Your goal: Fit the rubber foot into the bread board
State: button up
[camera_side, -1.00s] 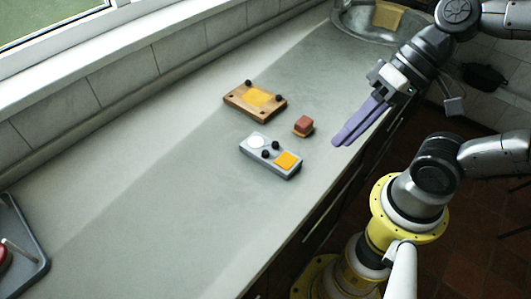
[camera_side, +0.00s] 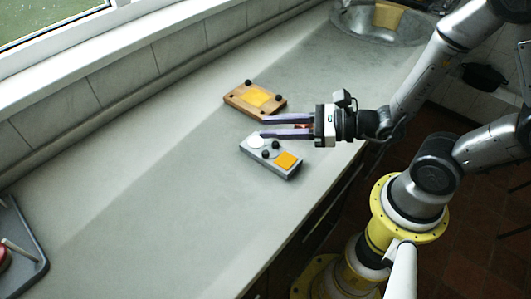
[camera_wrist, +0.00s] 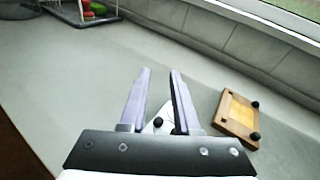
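The bread board (camera_side: 240,104) is a wooden slab with a yellow square, lying on the counter behind my gripper. One black rubber foot (camera_side: 248,82) stands at its back corner; in the wrist view, dark round shapes show along the right edge of the board (camera_wrist: 228,118). A grey holder (camera_side: 258,162) with a white disc and an orange square carries two loose-looking black rubber feet (camera_side: 276,144) (camera_side: 266,154). My gripper (camera_side: 263,127) is open, its purple fingers level above the holder's back end. In the wrist view, a black foot (camera_wrist: 158,122) shows between the fingers, not gripped.
A grey tray (camera_side: 35,262) stands at the far left, and a sink (camera_side: 345,27) lies at the back right. The counter's left and middle are clear. The tiled wall and window sill run behind.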

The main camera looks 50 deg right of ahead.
aim_at(267, 152)
jog(key=d+f+m, duration=0.1)
jog(key=f, duration=0.1)
jog(key=s+d+f+m+h, duration=0.1)
jog(key=f, duration=0.2)
jog(key=s+d+f+g+h, duration=0.1)
jog(key=f, duration=0.2)
jog(key=shift+s+m, duration=0.15)
jog(key=shift+m, duration=0.25)
jog(key=shift+a+f+h, duration=0.1)
jog(key=shift+f+h, duration=0.15)
jog(key=shift+h, duration=0.05)
jog(key=shift+x, duration=2.35)
grip_shut()
